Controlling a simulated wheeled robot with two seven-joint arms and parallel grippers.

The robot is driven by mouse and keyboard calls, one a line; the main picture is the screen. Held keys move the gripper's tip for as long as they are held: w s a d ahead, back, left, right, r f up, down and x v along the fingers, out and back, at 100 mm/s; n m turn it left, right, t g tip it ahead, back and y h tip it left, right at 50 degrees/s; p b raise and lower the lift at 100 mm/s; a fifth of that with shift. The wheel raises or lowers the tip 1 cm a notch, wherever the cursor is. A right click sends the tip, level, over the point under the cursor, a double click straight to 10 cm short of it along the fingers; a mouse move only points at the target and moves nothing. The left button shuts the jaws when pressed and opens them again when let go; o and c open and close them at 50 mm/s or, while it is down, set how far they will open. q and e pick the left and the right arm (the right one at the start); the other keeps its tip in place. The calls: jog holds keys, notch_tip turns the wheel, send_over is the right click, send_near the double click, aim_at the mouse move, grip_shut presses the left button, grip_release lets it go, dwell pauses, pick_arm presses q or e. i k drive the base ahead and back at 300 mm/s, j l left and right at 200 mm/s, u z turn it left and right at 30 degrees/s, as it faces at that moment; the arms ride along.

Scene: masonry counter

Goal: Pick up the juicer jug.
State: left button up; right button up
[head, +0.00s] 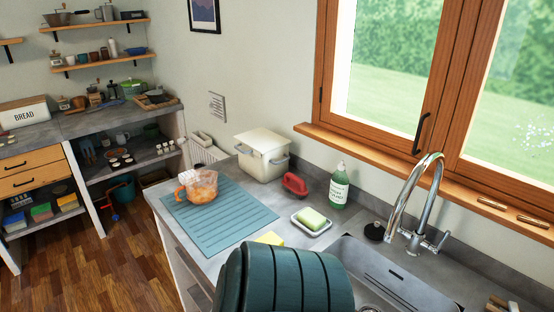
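The juicer jug (204,192) is a see-through orange-tinted jug with an orange handle on its left side. Something pale shows at its top. It stands on a ribbed blue-green drying mat (232,222) near the left end of the grey counter, toward the mat's back left. Neither of my grippers shows in the head view, so I cannot see whether they are open or shut.
Right of the mat are a cream lidded bin (262,157), a red object (294,184), a soap dish with sponge (312,219), a green bottle (339,188) and the sink with its tap (410,195). The mat right of the jug is clear.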

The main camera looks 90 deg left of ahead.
aim_at(197, 189)
jog(key=k, duration=0.55)
jog(key=k+j, duration=0.15)
jog(key=k, duration=0.35)
jog(key=u, duration=2.75)
